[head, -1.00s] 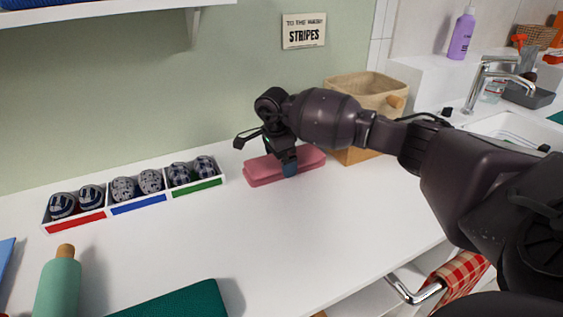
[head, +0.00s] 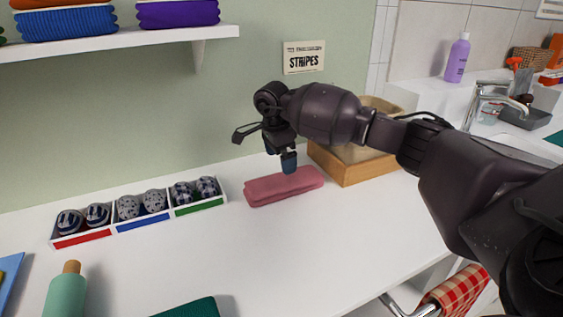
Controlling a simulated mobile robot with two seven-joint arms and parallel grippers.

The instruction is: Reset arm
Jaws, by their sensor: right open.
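My right gripper (head: 281,160) is open and empty, pointing down just above a folded pink cloth (head: 270,190) on the white counter. A small gap seems to show between the fingertips and the cloth. My right arm comes in from the right and partly hides a beige-lined wooden basket (head: 360,169) behind it. My left gripper is not in view.
A white tray (head: 143,224) with three compartments holds rolled patterned socks at the left. A green bottle (head: 66,296) and a dark green cloth (head: 192,309) are at the front. A shelf (head: 110,43) with folded cloths hangs above. The counter (head: 300,250) middle is clear.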

